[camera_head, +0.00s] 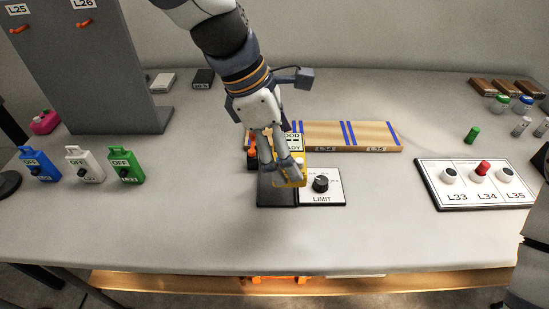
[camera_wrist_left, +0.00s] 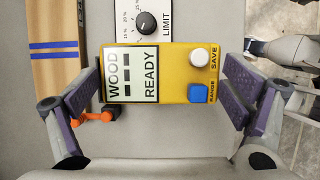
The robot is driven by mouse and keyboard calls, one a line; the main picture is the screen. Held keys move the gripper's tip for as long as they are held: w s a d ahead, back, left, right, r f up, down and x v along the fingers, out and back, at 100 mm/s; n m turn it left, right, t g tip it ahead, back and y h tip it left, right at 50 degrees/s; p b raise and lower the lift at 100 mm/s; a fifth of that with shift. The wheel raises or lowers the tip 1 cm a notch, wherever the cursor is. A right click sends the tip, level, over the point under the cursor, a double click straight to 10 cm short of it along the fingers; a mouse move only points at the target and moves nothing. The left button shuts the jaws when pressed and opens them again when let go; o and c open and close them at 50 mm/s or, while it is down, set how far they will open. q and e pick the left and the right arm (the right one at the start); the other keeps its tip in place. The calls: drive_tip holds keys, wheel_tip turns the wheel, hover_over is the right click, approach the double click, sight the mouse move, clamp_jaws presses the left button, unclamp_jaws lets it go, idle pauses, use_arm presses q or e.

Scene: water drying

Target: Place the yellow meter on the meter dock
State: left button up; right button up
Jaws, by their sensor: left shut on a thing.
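The yellow meter (camera_head: 291,178) is in my left gripper (camera_head: 281,172), over the middle of the table. In the left wrist view the meter (camera_wrist_left: 178,66) lies between the two finger pads. It has a screen reading WOOD and READY, a white SAVE button and a blue RANGE button. The meter dock seems to be the dark plate (camera_head: 276,194) beside the white LIMIT panel (camera_head: 321,197). The meter is above the plate's far part and hides some of it. I cannot tell whether they touch. My right gripper is not seen.
A wooden board (camera_head: 352,135) with blue stripes lies just behind the dock. A small orange-and-black item (camera_head: 252,155) stands left of the meter. Blue, white and green OFF tags (camera_head: 125,166) are at left. A white L33–L35 panel (camera_head: 480,184) is at right. The front table is clear.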

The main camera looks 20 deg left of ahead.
sight(277, 156)
use_arm(q)
drive_tip(key=w+f, duration=0.1)
drive_tip(key=f, duration=0.1)
drive_tip(key=w+a+f, duration=0.1)
drive_tip(key=f, duration=0.1)
drive_tip(key=w+a+f+b, duration=0.1)
drive_tip(key=f, duration=0.1)
drive_tip(key=shift+a, duration=0.2)
drive_tip(key=shift+w+a+f, duration=0.15)
drive_tip(key=shift+w, duration=0.1)
drive_tip(key=shift+w+a+f+b, duration=0.1)
drive_tip(key=shift+f+b, duration=0.05)
drive_tip(key=shift+f, duration=0.7)
drive_tip(key=shift+w+a+f+b, duration=0.1)
drive_tip(key=shift+f+b, duration=0.05)
drive_tip(key=shift+f, duration=0.7)
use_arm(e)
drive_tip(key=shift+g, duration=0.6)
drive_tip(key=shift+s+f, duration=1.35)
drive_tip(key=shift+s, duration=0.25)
use_arm(q)
drive_tip(key=shift+f, duration=0.15)
drive_tip(key=o, duration=1.2)
